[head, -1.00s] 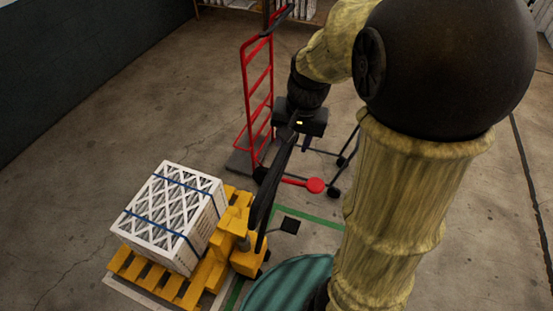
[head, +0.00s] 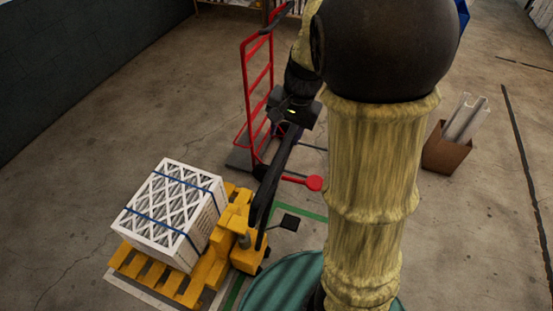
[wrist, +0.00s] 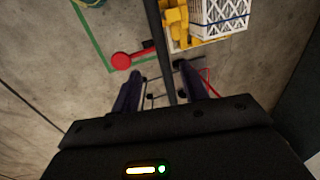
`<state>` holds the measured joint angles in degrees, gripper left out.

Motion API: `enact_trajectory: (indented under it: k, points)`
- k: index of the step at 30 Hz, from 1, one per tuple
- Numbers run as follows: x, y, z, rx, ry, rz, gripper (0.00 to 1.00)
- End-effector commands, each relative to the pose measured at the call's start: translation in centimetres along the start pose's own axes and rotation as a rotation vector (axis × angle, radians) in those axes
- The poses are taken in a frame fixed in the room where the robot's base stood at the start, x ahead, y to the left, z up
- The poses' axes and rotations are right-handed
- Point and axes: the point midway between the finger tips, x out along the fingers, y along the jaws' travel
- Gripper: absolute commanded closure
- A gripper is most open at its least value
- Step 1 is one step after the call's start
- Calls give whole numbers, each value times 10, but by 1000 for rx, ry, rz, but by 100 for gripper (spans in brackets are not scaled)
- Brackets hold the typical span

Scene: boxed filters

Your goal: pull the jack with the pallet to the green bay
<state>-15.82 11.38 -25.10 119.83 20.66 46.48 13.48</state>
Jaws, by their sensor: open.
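The yellow pallet jack (head: 248,258) stands at lower middle with its forks under the yellow pallet (head: 190,291). A white box of filters with blue straps (head: 172,212) sits on the pallet. The jack's black handle (head: 268,190) leans up to my gripper (head: 289,127). In the wrist view, my gripper (wrist: 157,75) is open, and the dark handle (wrist: 164,45) runs between its two fingers; I cannot tell whether they touch it. Green floor lines (head: 312,215) show right of the jack; my arm hides part of that area. They also show in the wrist view (wrist: 88,35).
A red hand truck (head: 256,95) stands just behind my gripper. A red round-ended piece (head: 314,183) is beside the handle. A dark wall (head: 80,60) bounds the left. Floor at left is clear.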

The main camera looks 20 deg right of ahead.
Motion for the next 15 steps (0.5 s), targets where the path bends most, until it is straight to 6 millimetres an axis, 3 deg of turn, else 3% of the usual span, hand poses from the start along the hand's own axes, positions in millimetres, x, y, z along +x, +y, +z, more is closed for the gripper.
enact_trajectory:
  k: [15]
  points:
    - [93,2,1,2,-3,5,56]
